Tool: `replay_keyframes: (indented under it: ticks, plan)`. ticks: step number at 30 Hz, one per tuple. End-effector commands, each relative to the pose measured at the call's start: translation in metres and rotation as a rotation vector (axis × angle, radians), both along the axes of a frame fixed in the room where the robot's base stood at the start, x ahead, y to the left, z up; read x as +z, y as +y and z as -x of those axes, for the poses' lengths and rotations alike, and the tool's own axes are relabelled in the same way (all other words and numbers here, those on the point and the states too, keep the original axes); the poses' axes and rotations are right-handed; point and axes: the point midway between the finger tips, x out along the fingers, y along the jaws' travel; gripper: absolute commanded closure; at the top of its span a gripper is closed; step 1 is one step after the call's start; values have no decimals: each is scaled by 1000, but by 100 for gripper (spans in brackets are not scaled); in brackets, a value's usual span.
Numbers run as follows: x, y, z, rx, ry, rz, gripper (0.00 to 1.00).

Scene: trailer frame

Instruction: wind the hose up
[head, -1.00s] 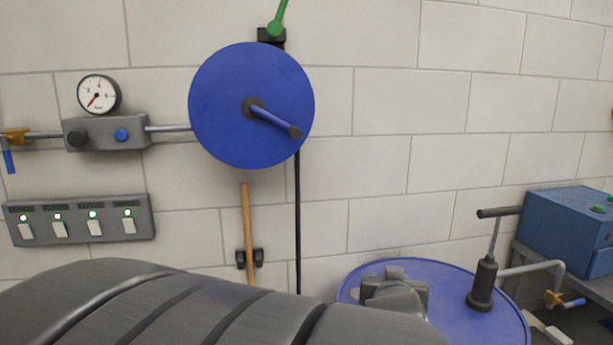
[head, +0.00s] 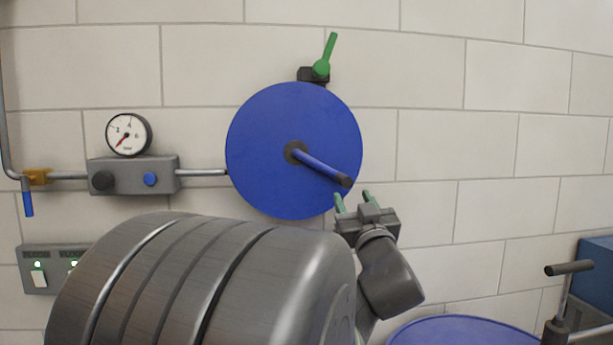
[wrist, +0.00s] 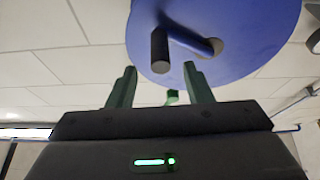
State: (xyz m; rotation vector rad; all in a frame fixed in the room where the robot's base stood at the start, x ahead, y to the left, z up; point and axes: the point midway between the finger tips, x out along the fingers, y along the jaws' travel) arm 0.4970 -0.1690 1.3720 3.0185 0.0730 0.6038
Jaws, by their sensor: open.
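The blue hose reel disc (head: 275,120) is mounted on the wall in the middle of the head view. Its blue crank arm (head: 318,165) runs from the dark hub to the lower right and ends in a dark grip (head: 345,181). My gripper (head: 353,197) is open just below the grip, with its green fingertips pointing up toward it. In the wrist view the reel disc (wrist: 240,40) fills the top, and the dark grip (wrist: 160,50) lies above and between my open fingers (wrist: 160,80). The hose is hidden behind my arm in the head view.
A green lever (head: 325,58) sits above the reel. A pressure gauge (head: 128,134) on a grey box (head: 134,175) is to the left, with a switch panel (head: 40,270) below. A blue drum top (head: 455,332) and pump handle (head: 569,268) are at lower right.

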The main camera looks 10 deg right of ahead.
Motion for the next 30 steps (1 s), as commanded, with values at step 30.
replay_keyframes:
  ticks: [30]
  plan:
    - [33,5,-79,-1,1,0,86]
